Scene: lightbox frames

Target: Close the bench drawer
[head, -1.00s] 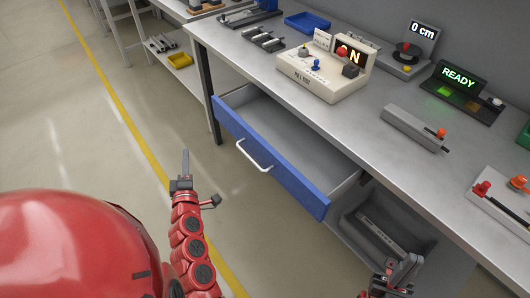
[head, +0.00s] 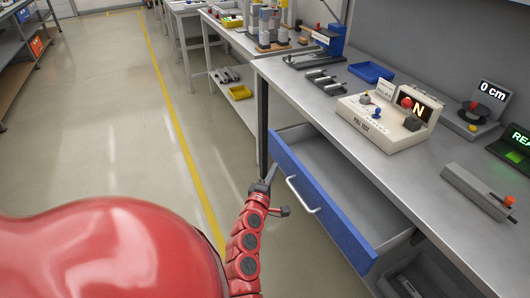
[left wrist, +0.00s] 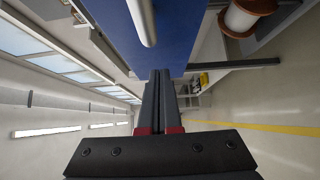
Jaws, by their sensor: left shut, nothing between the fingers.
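The bench drawer (head: 338,225) has a blue front and stands pulled out from under the grey bench, with its empty grey inside showing. Its pale bar handle (head: 300,196) runs along the front. My left gripper (head: 268,178) is shut and empty, at the left end of the drawer front, beside the handle. In the left wrist view its fingers (left wrist: 160,85) point at the blue drawer face (left wrist: 182,40), with the handle (left wrist: 142,22) close by. I cannot tell whether the fingertips touch the face. My right gripper is not in view.
The bench top (head: 290,95) carries a cream test box (head: 385,125), a blue tray (head: 371,72) and a grey fixture (head: 478,190). A yellow tray (head: 240,92) lies on a lower shelf further back. The floor left of the drawer is clear, with a yellow line.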

